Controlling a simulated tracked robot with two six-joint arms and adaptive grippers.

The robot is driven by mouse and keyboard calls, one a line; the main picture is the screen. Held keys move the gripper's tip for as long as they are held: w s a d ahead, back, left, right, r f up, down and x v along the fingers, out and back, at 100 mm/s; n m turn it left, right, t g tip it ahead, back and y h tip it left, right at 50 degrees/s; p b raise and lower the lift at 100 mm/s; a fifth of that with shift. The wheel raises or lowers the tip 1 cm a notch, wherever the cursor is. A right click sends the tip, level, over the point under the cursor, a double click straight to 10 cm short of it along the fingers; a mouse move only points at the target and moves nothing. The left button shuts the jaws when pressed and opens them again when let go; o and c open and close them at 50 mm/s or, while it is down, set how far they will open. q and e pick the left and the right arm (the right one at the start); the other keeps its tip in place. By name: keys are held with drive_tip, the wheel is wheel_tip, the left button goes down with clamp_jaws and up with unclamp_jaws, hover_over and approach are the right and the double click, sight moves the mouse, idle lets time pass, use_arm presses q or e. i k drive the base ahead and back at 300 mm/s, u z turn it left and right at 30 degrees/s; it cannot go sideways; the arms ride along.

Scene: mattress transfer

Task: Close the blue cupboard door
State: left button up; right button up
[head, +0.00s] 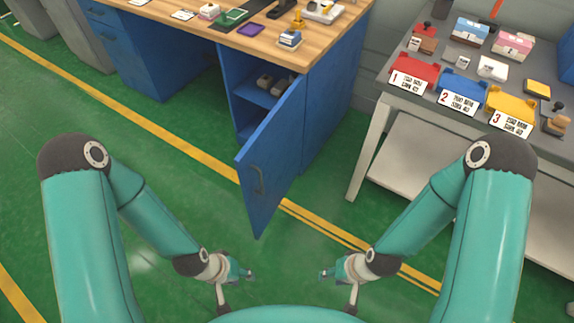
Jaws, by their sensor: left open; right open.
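The blue cupboard door (268,165) stands wide open under the wooden-topped desk, swung out toward me. It has a dark handle (257,180) on its outer face. Behind it the blue cupboard (331,108) shows a shelf (255,95) with a few small items. My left gripper (240,285) is low in front, below and left of the door's bottom corner, empty and apart from it. My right gripper (334,287) is low in front, to the right of the door's lower corner, also empty and touching nothing. Both are open.
The desk top (190,22) holds small tools and boxes. A grey table (375,118) at the right carries red, blue and yellow numbered trays and boxes, with a lower shelf (415,160). The green floor (150,190) with yellow lines is clear around the door.

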sight(267, 165)
drive_tip(key=i, duration=0.55)
drive_tip(key=z, duration=0.2)
drive_tip(key=k, duration=0.85)
drive_tip(key=u, duration=0.2)
drive_tip(key=i, duration=0.85)
drive_tip(key=u, duration=1.5)
drive_tip(key=i, duration=0.1)
drive_tip(key=z, duration=2.65)
drive_tip(key=k, duration=0.2)
